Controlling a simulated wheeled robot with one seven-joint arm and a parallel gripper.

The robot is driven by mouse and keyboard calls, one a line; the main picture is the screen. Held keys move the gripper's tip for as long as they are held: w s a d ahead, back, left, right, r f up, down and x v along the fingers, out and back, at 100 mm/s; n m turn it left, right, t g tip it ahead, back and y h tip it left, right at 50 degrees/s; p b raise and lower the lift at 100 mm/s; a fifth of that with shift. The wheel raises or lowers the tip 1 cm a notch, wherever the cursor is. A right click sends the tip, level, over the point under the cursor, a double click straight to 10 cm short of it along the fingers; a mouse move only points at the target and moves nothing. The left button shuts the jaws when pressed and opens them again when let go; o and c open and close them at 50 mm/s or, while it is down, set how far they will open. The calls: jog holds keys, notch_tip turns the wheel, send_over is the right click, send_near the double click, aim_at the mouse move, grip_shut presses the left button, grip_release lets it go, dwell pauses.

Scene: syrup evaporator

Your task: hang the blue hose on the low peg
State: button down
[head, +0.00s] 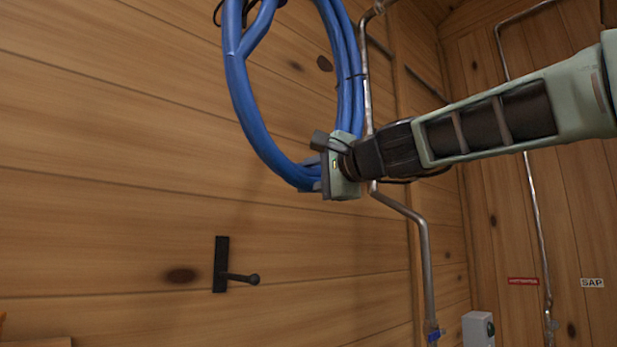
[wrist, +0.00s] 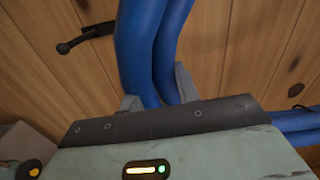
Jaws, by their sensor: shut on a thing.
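The blue hose (head: 250,115) is a coiled loop, its top cut off by the upper edge of the head view. My gripper (head: 316,172) is shut on the lower right part of the loop. In the wrist view the hose (wrist: 145,45) runs up between the fingers of my gripper (wrist: 158,95). The low peg (head: 240,279) is a black peg with a round tip on a dark wall plate, below and left of the gripper. The peg also shows in the wrist view (wrist: 85,38) at upper left. The hose is apart from this peg.
Metal pipes (head: 425,265) run down the wooden wall (head: 110,130) right of the peg, behind my arm. The wall around the low peg is clear.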

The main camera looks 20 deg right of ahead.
notch_tip(320, 180, down, 24)
jog(key=b, duration=2.4)
jog(key=shift+s, duration=0.35)
jog(key=shift+d+f, duration=0.1)
notch_tip(320, 180, down, 30)
jog(key=b, duration=3)
jog(key=shift+s+d+b, duration=0.15)
jog(key=shift+s+b, duration=0.2)
jog(key=shift+b, duration=0.05)
notch_tip(320, 180, down, 18)
jog(key=b, duration=1.1)
jog(key=shift+s, duration=0.15)
